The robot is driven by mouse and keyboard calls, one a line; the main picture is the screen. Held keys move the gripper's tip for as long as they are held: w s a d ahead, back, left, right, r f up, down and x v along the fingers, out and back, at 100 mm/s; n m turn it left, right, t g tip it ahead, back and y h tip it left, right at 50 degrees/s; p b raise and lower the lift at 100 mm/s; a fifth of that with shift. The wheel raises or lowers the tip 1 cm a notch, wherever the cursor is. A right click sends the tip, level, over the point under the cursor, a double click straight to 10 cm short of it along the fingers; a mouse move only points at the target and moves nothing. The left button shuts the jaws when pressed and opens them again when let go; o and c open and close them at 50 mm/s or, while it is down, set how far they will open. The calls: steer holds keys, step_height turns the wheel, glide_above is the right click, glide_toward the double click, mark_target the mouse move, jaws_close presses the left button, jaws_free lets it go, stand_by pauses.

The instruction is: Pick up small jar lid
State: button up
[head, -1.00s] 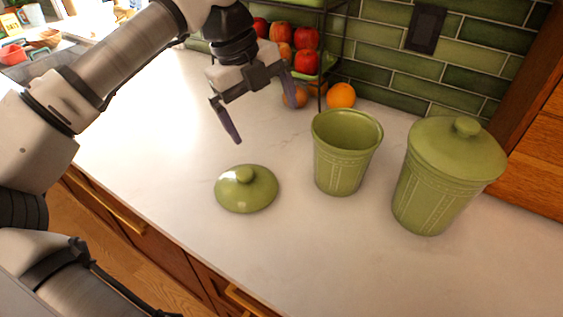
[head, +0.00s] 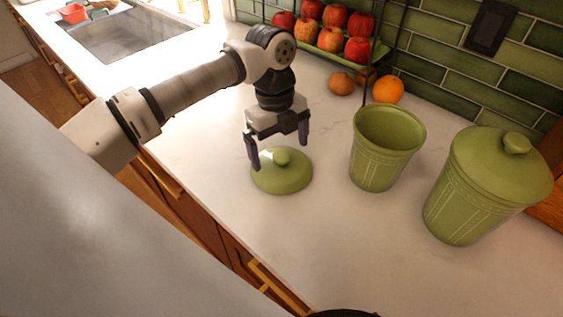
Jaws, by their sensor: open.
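The small jar lid (head: 283,177) is green and round with a knob on top. It lies flat on the white counter, left of the small open jar. My gripper (head: 278,152) is open and points down at the lid, with its fingers to either side of the knob in the picture. The left fingertip overlaps the lid's far left edge in the view. Whether either finger touches the lid cannot be told. The small green jar (head: 378,158) stands upright and open to the right of the lid.
A larger green jar (head: 468,205) with its lid on stands at the right. Oranges (head: 387,89) and a rack of red apples (head: 333,38) are behind, against the green tile wall. A sink (head: 140,38) is at the far left. Counter in front of the lid is clear.

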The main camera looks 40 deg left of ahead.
mark_target(280, 155)
steer(key=shift+d+f, duration=0.1)
steer(key=shift+f, duration=1.4)
steer(key=shift+c, duration=0.4)
steer(key=shift+s, duration=0.15)
steer(key=c, duration=1.3)
steer(key=shift+d, duration=0.1)
steer(key=shift+c, duration=0.4)
